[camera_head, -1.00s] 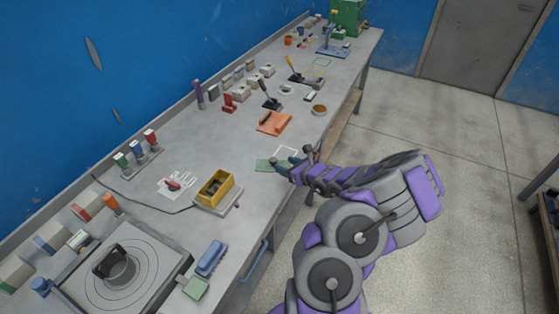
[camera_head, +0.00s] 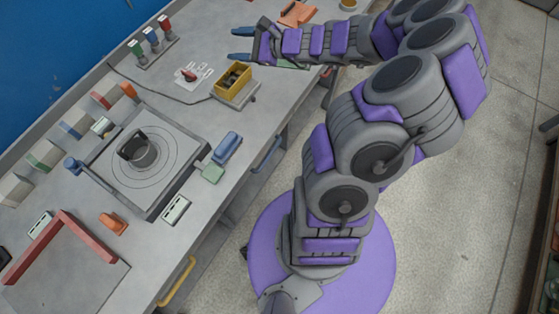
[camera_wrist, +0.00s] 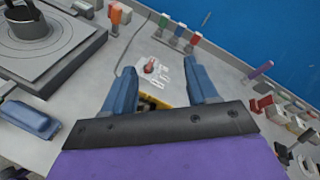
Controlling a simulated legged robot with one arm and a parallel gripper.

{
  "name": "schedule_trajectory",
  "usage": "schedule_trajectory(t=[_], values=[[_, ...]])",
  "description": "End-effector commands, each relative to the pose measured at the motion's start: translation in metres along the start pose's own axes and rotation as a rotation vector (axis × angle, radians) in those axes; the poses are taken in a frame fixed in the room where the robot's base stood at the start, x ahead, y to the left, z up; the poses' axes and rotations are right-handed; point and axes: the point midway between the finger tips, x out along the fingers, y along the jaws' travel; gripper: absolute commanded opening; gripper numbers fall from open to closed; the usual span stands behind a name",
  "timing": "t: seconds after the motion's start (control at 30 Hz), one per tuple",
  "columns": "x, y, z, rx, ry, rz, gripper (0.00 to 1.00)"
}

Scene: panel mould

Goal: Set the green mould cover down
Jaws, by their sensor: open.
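My gripper (camera_head: 236,44) is open, with its two blue fingers apart and nothing between them. It is above the bench, by the far side of the yellow open box (camera_head: 233,82). A flat green piece, probably the green mould cover (camera_head: 291,66), lies on the bench; my arm hides most of it. In the wrist view my open gripper (camera_wrist: 160,82) shows both fingers, with part of the yellow box (camera_wrist: 152,101) between and below them. The green piece cannot be made out in the wrist view.
A round fixture on a square plate (camera_head: 180,190), a blue-handled tool (camera_head: 227,147) and a red angled frame (camera_head: 88,236) are on the near bench. White cards with a red item (camera_head: 189,77) lie left of the yellow box. An orange piece (camera_head: 297,14) is farther back.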

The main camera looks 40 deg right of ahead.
Motion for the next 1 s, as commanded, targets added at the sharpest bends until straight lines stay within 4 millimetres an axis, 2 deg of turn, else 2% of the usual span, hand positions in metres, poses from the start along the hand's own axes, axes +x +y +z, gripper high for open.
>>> schedule_trajectory(t=[0.03, 0.1, 0.2, 0.3, 0.4, 0.5, 0.6, 0.7, 0.9, 1.0], values=[[0.011, 0.02, 0.038, -0.113, -0.04, 0.089, 0.58], [0.019, 0.051, 0.078, -0.255, -0.088, 0.208, 0.58], [0.019, 0.098, 0.124, -0.452, -0.15, 0.377, 0.58], [0.007, 0.147, 0.156, -0.64, -0.201, 0.55, 0.58], [-0.014, 0.194, 0.176, -0.818, -0.234, 0.722, 0.58], [-0.043, 0.233, 0.183, -0.984, -0.25, 0.895, 0.58], [-0.077, 0.262, 0.181, -1.139, -0.246, 1.065, 0.58], [-0.115, 0.279, 0.173, -1.28, -0.218, 1.228, 0.58], [-0.185, 0.286, 0.151, -1.465, -0.12, 1.493, 0.58], [-0.207, 0.283, 0.145, -1.511, -0.079, 1.568, 0.58]])
